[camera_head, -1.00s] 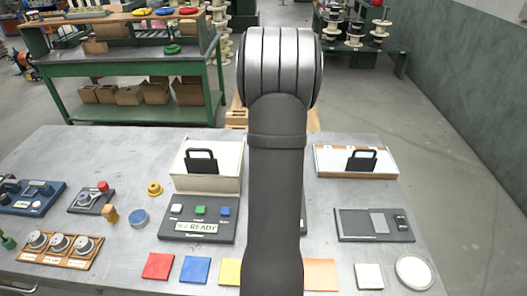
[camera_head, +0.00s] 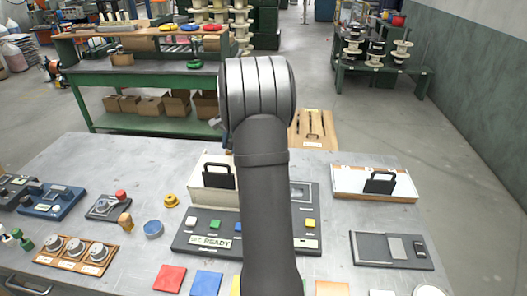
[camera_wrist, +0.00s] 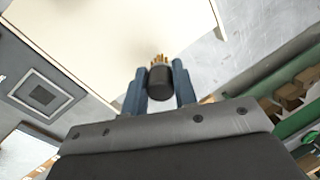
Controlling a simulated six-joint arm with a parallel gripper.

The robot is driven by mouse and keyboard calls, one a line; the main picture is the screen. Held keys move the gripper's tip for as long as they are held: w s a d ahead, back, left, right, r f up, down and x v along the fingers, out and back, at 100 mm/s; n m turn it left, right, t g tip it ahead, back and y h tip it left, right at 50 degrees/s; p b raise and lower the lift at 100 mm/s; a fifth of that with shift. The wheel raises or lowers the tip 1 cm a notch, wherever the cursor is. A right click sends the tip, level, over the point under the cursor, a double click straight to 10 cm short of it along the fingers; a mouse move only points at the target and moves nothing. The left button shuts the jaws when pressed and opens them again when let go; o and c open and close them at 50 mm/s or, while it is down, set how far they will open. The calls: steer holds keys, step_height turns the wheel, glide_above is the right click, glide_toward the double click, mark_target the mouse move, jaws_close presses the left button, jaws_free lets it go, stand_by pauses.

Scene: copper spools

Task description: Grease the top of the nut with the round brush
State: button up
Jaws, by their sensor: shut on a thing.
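My gripper (camera_wrist: 160,85) is shut on the round brush (camera_wrist: 160,80), a dark cylinder with yellowish bristles at its tip, in the wrist view. The bristles point away from the gripper, against a cream surface and grey tabletop. In the head view my arm hides the gripper and brush. A small yellow ring-shaped piece (camera_head: 171,200), possibly the nut, sits on the table left of the white box. A round blue-topped tin (camera_head: 153,228) stands just in front of it. No contact between brush and yellow piece shows.
The white box (camera_head: 212,181) with a black handle stands behind the READY panel (camera_head: 210,241). A knob board (camera_head: 75,253) and a small red-button device (camera_head: 108,206) lie at left. Coloured squares line the front.

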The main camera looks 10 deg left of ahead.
steer(key=s+a+y, duration=0.1)
steer(key=s+a, duration=0.6)
steer(key=a, duration=0.6)
steer(key=s+a+y, duration=0.2)
steer(key=s+a, duration=0.5)
steer(key=a, duration=0.7)
steer(key=s+a+y, duration=0.1)
steer(key=s+a, duration=0.6)
steer(key=a, duration=0.6)
steer(key=shift+s+f, duration=0.15)
steer(key=shift+f, duration=3.3)
steer(key=shift+f, duration=0.65)
steer(key=shift+d, duration=2)
steer(key=shift+a, duration=0.1)
